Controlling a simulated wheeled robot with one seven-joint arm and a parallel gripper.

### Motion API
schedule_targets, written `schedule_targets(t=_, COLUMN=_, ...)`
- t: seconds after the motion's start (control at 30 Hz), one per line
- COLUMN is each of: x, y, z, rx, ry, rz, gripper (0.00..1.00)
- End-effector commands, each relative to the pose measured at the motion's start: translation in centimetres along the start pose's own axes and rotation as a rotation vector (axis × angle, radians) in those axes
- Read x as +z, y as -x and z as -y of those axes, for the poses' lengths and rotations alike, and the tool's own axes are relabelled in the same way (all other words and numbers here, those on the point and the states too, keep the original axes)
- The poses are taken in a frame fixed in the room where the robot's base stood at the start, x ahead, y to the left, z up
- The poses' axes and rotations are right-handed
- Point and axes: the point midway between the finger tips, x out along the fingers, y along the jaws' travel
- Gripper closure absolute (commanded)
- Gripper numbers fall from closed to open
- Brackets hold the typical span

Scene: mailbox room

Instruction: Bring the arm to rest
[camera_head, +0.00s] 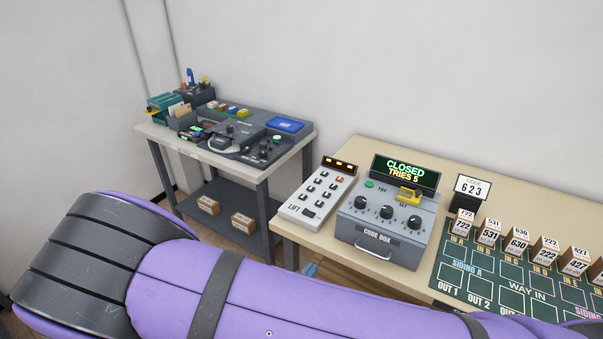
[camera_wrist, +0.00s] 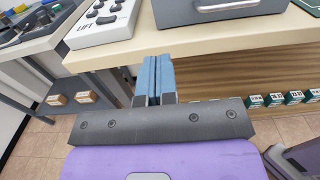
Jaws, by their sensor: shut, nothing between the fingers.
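My gripper (camera_wrist: 158,66) shows in the wrist view with its two blue fingers together, shut and empty. Its fingertips are close to the front edge of the wooden table (camera_wrist: 230,42), below the keypad and the code box; I cannot tell whether they touch it. In the head view only a small bit of blue (camera_head: 310,269) shows by the table's front edge, above my purple arm. My arm lies across the bottom of the head view and hides the floor behind it.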

Motion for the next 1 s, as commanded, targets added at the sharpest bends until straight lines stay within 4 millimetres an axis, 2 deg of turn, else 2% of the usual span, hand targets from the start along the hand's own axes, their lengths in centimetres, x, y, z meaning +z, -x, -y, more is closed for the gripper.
schedule_targets(t=0.17, x=1.0, y=-0.5, z=0.2, rx=-0.046, ry=-0.032, rz=-0.022, gripper=1.0)
schedule_targets(t=0.27, x=2.7, y=-1.5, z=0.8, rx=-0.129, ry=-0.088, rz=-0.058, gripper=1.0)
schedule_targets(t=0.57, x=9.3, y=-4.7, z=3.7, rx=-0.455, ry=-0.32, rz=-0.199, gripper=1.0)
schedule_targets(t=1.0, x=18.6, y=-8.2, z=9.6, rx=-0.885, ry=-0.7, rz=-0.384, gripper=1.0)
